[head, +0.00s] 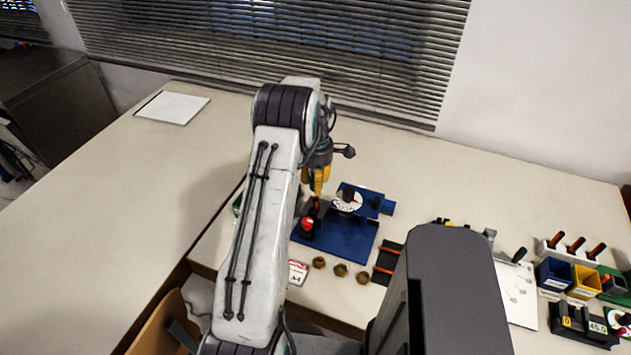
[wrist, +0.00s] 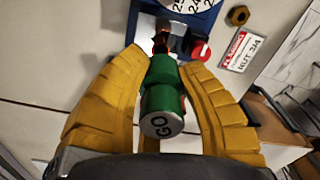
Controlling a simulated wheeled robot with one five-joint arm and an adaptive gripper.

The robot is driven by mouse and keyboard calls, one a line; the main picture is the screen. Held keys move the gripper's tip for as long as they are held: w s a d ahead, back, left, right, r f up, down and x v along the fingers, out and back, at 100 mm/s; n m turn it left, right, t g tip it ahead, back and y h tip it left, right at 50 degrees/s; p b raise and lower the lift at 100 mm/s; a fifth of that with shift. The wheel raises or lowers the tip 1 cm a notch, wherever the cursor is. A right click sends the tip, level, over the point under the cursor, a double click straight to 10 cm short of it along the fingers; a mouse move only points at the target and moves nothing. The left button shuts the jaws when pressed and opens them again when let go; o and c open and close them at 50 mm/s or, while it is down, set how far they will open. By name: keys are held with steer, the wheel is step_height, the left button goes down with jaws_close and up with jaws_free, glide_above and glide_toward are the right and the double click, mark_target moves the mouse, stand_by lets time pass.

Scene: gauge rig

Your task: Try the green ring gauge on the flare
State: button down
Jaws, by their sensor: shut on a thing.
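The green ring gauge (wrist: 163,88), marked GO on its near end, is between the yellow fingers of my gripper (wrist: 168,75) in the wrist view. My gripper is shut on it. The copper flare (wrist: 161,42) shows just beyond the gauge's far end, in front of the blue rig (wrist: 202,20). I cannot tell whether gauge and flare touch. In the head view my gripper (head: 316,180) is above the left part of the blue rig (head: 345,236), and the gauge cannot be made out there.
A red knob (head: 307,224) and a white dial (head: 348,200) are on the rig. Brass nuts (head: 340,270) and a red-and-white card (head: 298,272) lie in front. Small bins (head: 553,275) stand at the far right. The table left of my arm is mostly clear.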

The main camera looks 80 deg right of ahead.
mark_target(316, 198)
steer(key=shift+f+b, duration=0.3)
steer(key=shift+f, duration=0.1)
steer(key=shift+f+b, duration=1.4)
steer(key=shift+f, duration=0.4)
steer(key=shift+f+b, duration=0.95)
steer(key=shift+f, duration=0.25)
stand_by(0.5)
steer(key=shift+r, duration=0.2)
stand_by(0.8)
